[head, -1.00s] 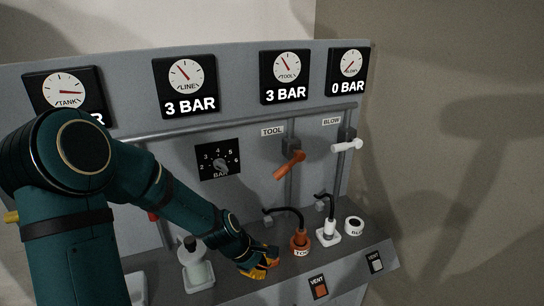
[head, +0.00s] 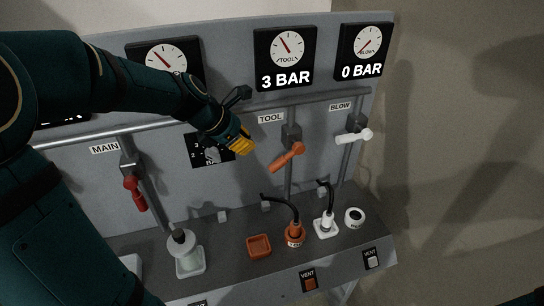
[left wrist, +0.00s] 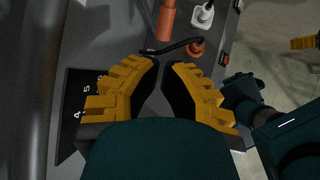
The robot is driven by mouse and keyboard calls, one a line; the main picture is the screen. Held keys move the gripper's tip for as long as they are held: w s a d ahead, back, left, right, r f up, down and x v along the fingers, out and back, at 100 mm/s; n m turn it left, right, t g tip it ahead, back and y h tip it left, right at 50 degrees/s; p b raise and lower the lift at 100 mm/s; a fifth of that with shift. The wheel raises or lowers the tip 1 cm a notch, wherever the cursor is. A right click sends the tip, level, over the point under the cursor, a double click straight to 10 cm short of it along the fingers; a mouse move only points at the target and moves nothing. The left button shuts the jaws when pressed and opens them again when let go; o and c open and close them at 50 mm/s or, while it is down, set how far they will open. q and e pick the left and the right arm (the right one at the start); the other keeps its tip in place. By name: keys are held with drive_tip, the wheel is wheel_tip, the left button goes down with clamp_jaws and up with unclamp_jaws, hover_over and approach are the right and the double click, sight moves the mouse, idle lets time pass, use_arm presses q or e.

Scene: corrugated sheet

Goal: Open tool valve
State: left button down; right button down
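The orange tool valve lever (head: 287,157) sits on a vertical pipe under the TOOL label (head: 270,118). It slants down to the left, across the pipe. In the left wrist view the lever (left wrist: 166,20) shows at the top, ahead of the fingers. My left gripper (head: 245,143) is left of the lever and slightly above its end, apart from it. In the left wrist view its yellow fingertips (left wrist: 161,66) are nearly together with nothing between them. The TOOL gauge (head: 286,58) reads 3 BAR. A yellow piece at the right edge, probably my right gripper (left wrist: 304,42), is cut off.
The white blow lever (head: 354,136) is to the right. The red main lever (head: 135,193) is to the left. A dial (head: 212,155) is partly behind my left gripper. Orange (head: 294,236) and white (head: 326,225) hose connectors stand on the shelf below.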

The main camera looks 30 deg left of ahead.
sight(273, 163)
use_arm(q)
drive_tip(key=x, duration=1.2)
drive_tip(key=shift+d+f, duration=0.1)
drive_tip(key=shift+f, duration=0.05)
drive_tip(key=shift+f+b, duration=0.1)
drive_tip(key=shift+b, duration=0.25)
